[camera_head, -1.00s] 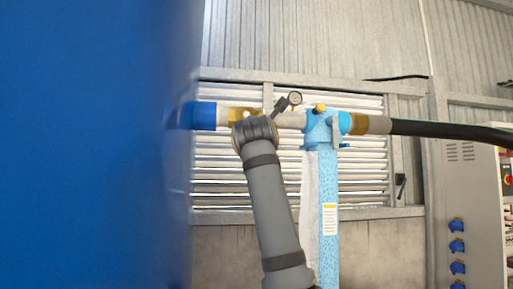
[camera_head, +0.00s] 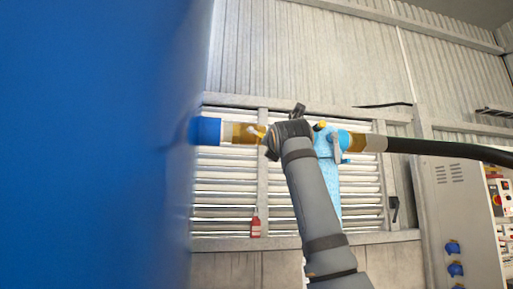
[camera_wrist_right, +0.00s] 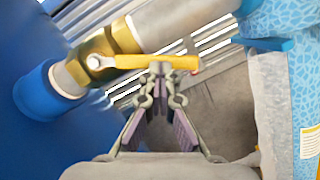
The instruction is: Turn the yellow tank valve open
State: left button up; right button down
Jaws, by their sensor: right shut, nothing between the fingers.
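The yellow valve handle (camera_wrist_right: 150,62) is a flat lever in the right wrist view. It reaches right from a bolt on the brass valve body (camera_wrist_right: 123,36). Its small yellow end shows beside my wrist in the head view (camera_head: 257,133). My right gripper (camera_wrist_right: 160,70) is shut and empty, its tips right at the lower edge of the handle near its middle; I cannot tell whether they touch. In the head view my arm hides the gripper's fingers and most of the handle. My left gripper is in neither view.
The blue tank (camera_head: 95,140) fills the left of the head view.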

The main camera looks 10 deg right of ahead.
jog(key=shift+d+r+p, duration=0.3)
jog(key=shift+d+r, duration=0.25)
jog(key=shift+d, duration=0.15)
dwell(0.9)
